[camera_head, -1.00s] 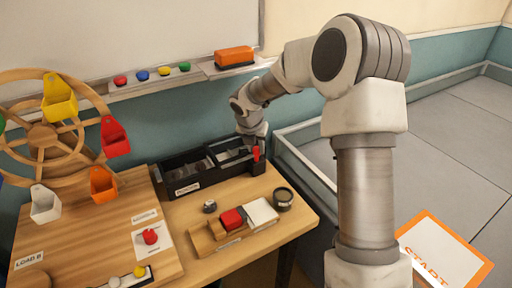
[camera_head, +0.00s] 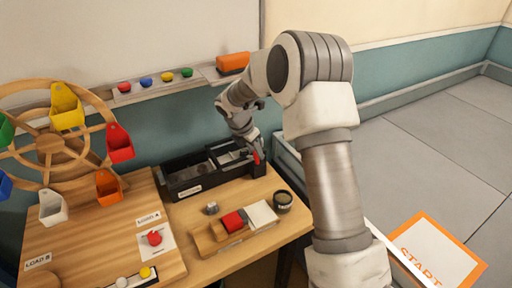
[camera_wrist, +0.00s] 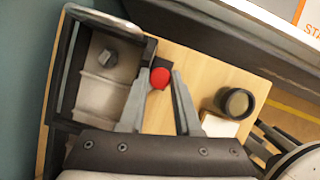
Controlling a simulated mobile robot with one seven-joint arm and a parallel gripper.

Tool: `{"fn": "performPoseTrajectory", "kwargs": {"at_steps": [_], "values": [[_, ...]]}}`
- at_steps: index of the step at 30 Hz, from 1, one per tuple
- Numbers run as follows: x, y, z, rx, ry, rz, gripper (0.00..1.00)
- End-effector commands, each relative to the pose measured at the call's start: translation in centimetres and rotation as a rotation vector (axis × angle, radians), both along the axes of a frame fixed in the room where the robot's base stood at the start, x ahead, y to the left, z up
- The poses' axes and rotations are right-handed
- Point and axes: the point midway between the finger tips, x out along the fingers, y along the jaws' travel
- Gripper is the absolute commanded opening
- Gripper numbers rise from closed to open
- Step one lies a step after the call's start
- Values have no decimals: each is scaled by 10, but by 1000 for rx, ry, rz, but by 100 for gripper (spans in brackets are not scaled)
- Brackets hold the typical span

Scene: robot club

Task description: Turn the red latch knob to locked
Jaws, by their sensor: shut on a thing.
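A red knob (camera_wrist: 160,77) with a dark block beside it sits at the right end of the black divided bin (camera_head: 184,194). My gripper (camera_wrist: 161,72) has its two grey fingertips on either side of the knob, and the knob fills most of the space between them. In the head view the red piece (camera_head: 257,158) shows at the tip of my gripper, partly hidden by the fingers. Its turn angle and any lock marking cannot be made out. Another red knob (camera_head: 155,238) stands on a white plate on the wooden board, away from my gripper.
A dark round cup (camera_head: 283,200), a white block (camera_head: 261,214) and a red block (camera_head: 233,221) stand in front of the bin. A wooden wheel (camera_head: 52,144) with coloured buckets is at left. The bin holds a metal nut (camera_wrist: 108,59). A wall ledge runs behind.

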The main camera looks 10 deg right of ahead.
Motion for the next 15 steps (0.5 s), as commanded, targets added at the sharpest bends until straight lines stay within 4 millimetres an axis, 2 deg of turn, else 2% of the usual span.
{"fn": "performPoseTrajectory", "kwargs": {"at_steps": [6, 15], "values": [[1, 1, 1, 0, -1, -88, 0], [1, 0, 0, 0, 0, -126, 0]]}}
